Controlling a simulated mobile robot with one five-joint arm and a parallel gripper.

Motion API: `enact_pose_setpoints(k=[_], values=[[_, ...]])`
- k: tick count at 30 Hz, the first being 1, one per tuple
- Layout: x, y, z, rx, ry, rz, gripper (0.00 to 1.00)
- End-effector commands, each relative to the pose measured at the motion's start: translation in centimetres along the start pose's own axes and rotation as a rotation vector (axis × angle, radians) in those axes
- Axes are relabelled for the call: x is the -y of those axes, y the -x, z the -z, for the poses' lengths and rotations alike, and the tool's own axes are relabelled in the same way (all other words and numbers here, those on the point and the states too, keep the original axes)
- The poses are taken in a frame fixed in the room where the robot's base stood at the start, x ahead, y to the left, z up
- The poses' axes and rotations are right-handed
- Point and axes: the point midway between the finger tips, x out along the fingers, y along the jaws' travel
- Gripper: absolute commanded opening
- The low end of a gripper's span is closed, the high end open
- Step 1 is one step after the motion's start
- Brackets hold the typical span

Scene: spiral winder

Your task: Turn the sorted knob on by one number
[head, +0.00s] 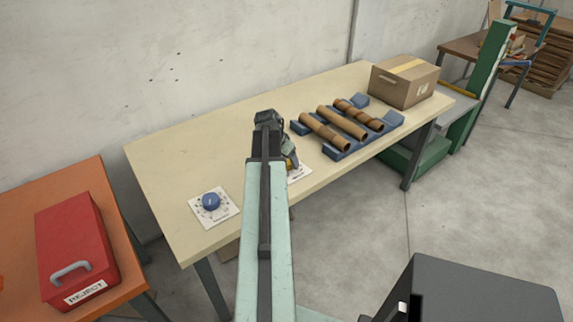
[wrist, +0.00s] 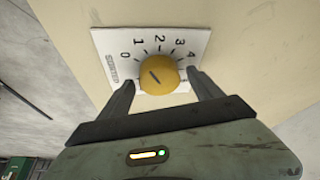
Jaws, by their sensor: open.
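In the wrist view a yellow knob (wrist: 158,75) sits on a white dial plate (wrist: 112,45) with numbers around it and small lettering along one edge, too blurred to read surely. Its dark pointer line points to the upper left, on the side of the 0 and 1; I cannot tell exactly which mark. My gripper (wrist: 160,84) is open, with one finger on each side of the knob; contact is not clear. In the head view my arm hides most of this knob, and part of its plate (head: 302,174) shows at the table's front edge.
A blue knob (head: 211,201) on another white plate is at the table's left. Cardboard tubes (head: 342,123) lie on blue cradles right of my arm, with a carton (head: 405,82) behind. A red reject box (head: 75,250) stands on an orange table. The pale tabletop (head: 200,150) is otherwise clear.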

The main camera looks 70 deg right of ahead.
Motion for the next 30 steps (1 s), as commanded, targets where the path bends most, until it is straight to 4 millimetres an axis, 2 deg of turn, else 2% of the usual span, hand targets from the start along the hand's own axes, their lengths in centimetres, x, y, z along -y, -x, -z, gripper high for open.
enact_pose_setpoints(k=[3,4,9,10,11,20,30], values=[[-0.02,0.15,0.05,0.000,0.000,0.000,0.75],[-0.02,0.16,0.06,0.000,0.000,0.000,0.72],[-0.04,0.16,0.07,0.000,-0.001,0.000,0.24],[-0.04,0.16,0.07,0.000,-0.001,0.000,0.16],[-0.05,0.15,0.07,0.000,-0.001,0.000,0.12],[-0.11,0.09,0.25,-0.001,-0.050,-0.022,0.12],[0.11,0.07,0.26,0.000,-0.250,-0.105,0.12]])
